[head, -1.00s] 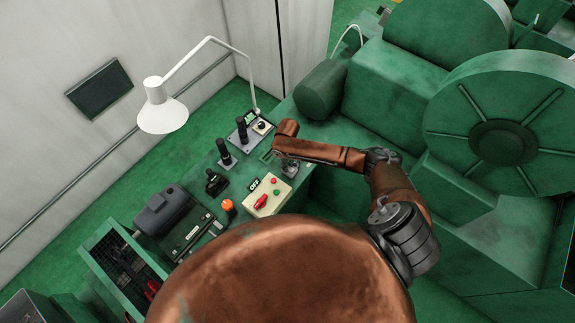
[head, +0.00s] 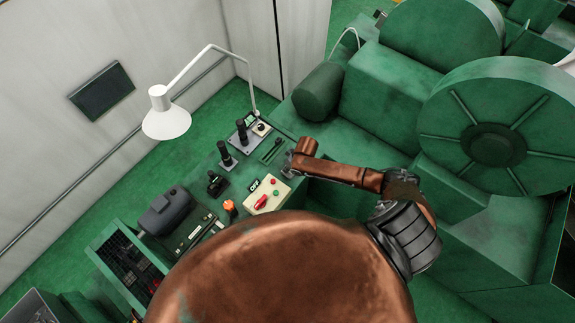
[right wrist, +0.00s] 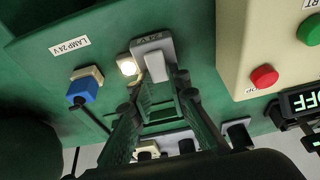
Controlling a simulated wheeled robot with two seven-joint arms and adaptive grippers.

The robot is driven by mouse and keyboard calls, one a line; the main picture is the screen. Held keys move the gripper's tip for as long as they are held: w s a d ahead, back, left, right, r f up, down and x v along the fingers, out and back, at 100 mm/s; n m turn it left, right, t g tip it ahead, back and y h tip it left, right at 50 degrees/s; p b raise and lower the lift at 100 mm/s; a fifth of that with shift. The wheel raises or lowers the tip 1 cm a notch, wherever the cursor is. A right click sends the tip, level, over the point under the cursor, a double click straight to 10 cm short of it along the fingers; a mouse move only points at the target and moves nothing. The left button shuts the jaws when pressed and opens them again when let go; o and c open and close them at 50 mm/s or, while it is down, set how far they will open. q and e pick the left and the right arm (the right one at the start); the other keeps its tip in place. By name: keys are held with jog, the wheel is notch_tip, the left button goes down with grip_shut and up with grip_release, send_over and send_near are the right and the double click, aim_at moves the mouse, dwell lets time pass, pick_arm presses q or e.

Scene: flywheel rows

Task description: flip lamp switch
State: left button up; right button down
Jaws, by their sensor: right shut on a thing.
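The lamp switch (right wrist: 156,66), a pale rocker on a grey plate, is on the green panel in the right wrist view. A small round light (right wrist: 128,65) glows beside it. My right gripper (right wrist: 163,92) has its fingers on either side of the switch's lower part and is shut on it; the exact contact is partly hidden by the fingers. In the head view my right gripper (head: 289,163) is at the right edge of the console, and the switch cannot be made out. The white desk lamp (head: 167,122) stands at the back left. My left gripper is not in view.
A "LAMP 24V" label (right wrist: 70,47) and a blue plug (right wrist: 82,91) are left of the switch. A cream box (head: 267,195) with red and green buttons is close to the gripper. Black levers (head: 225,154) stand on the console. Large green flywheels (head: 490,125) are at right.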

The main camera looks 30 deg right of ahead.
jog(key=shift+a, duration=0.1)
jog(key=c, duration=1.8)
grip_release()
jog(key=shift+c, duration=0.2)
jog(key=v, duration=1.2)
